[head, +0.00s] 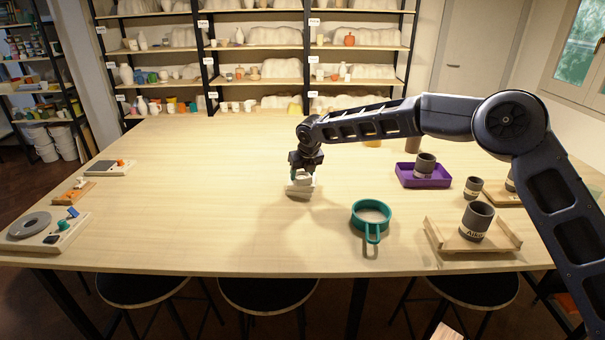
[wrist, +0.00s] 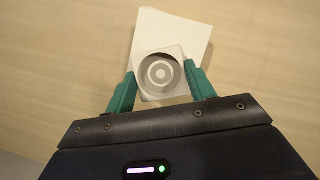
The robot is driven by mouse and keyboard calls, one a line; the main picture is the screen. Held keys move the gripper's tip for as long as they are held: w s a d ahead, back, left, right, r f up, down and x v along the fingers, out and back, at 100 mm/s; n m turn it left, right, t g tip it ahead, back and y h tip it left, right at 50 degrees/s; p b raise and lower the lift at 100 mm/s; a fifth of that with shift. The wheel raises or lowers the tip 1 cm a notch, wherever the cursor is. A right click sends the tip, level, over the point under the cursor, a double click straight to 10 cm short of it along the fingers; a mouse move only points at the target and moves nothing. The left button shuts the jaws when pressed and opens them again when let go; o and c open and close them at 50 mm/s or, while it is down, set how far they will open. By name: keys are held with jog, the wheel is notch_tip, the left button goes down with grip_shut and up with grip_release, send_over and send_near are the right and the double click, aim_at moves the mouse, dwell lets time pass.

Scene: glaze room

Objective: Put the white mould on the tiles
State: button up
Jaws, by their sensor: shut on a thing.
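The white mould (wrist: 147,94), square with a round recess and rings inside, is between the two teal fingers of my gripper (wrist: 160,84). My gripper (head: 303,176) is shut on it near the middle of the table in the head view, where the mould is partly hidden by the fingers. The white tiles (wrist: 180,32) show beneath and beyond the mould in the wrist view, turned at an angle to it. The tiles (head: 300,191) also show just under my gripper in the head view. I cannot tell whether the mould touches them.
A teal sieve (head: 371,213) stands to the right, nearer the front. A wooden tray (head: 446,237) with a dark cup and a purple tray (head: 409,180) with another cup are further right. Small devices (head: 42,230) line the left edge. The table between is clear.

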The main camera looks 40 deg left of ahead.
jog(key=o, duration=1)
jog(key=shift+f, duration=0.15)
jog(key=v, duration=1.2)
jog(key=shift+w, duration=0.1)
